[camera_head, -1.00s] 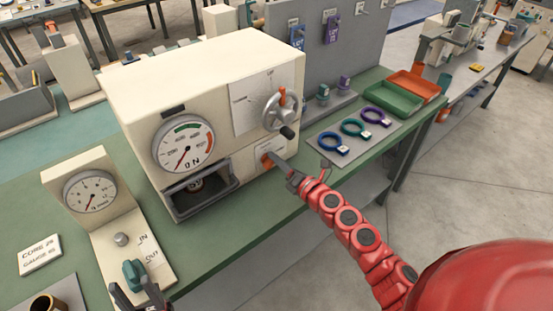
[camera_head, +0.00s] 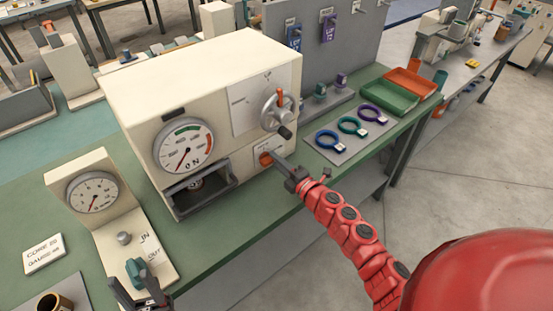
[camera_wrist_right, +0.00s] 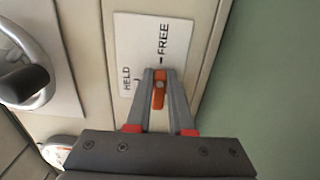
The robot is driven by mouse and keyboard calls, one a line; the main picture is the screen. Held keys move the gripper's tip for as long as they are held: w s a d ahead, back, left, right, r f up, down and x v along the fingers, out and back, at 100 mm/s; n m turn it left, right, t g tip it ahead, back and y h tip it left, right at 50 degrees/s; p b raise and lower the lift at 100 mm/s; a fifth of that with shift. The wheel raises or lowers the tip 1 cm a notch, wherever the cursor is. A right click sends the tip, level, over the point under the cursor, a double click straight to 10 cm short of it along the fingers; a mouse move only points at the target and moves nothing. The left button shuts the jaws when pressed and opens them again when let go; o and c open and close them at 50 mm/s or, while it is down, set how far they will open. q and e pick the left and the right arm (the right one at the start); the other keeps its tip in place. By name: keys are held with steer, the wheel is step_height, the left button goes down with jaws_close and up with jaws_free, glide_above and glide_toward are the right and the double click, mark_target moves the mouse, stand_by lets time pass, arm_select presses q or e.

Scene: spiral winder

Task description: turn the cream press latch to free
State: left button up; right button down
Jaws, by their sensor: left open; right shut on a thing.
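The cream press (camera_head: 200,95) stands on the green bench. Its latch is a small orange lever (camera_head: 266,159) on a white plate on the lower right of the front. My right gripper (camera_head: 278,162) is shut on the latch. In the right wrist view, the fingers (camera_wrist_right: 160,98) sit on both sides of the orange latch (camera_wrist_right: 159,90). The plate (camera_wrist_right: 150,45) reads HELD and FREE, and the latch lies in line with the FREE tick. My left gripper (camera_head: 142,290) is open at the lower left, close to a teal knob (camera_head: 134,268) on the gauge stand.
The press has a handwheel (camera_head: 278,108) above the latch and an open drawer-like bay (camera_head: 200,190) below its dial. A grey mat (camera_head: 325,150) with coloured rings lies to the right. Green (camera_head: 390,98) and orange (camera_head: 411,83) trays stand behind it.

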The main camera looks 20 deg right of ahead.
stand_by(0.5)
steer(key=c, duration=0.8)
jaws_free()
steer(key=b+v, duration=0.2)
steer(key=v, duration=1.5)
steer(key=shift+s, duration=0.2)
steer(key=shift+s+d, duration=0.1)
steer(key=shift+d, duration=0.05)
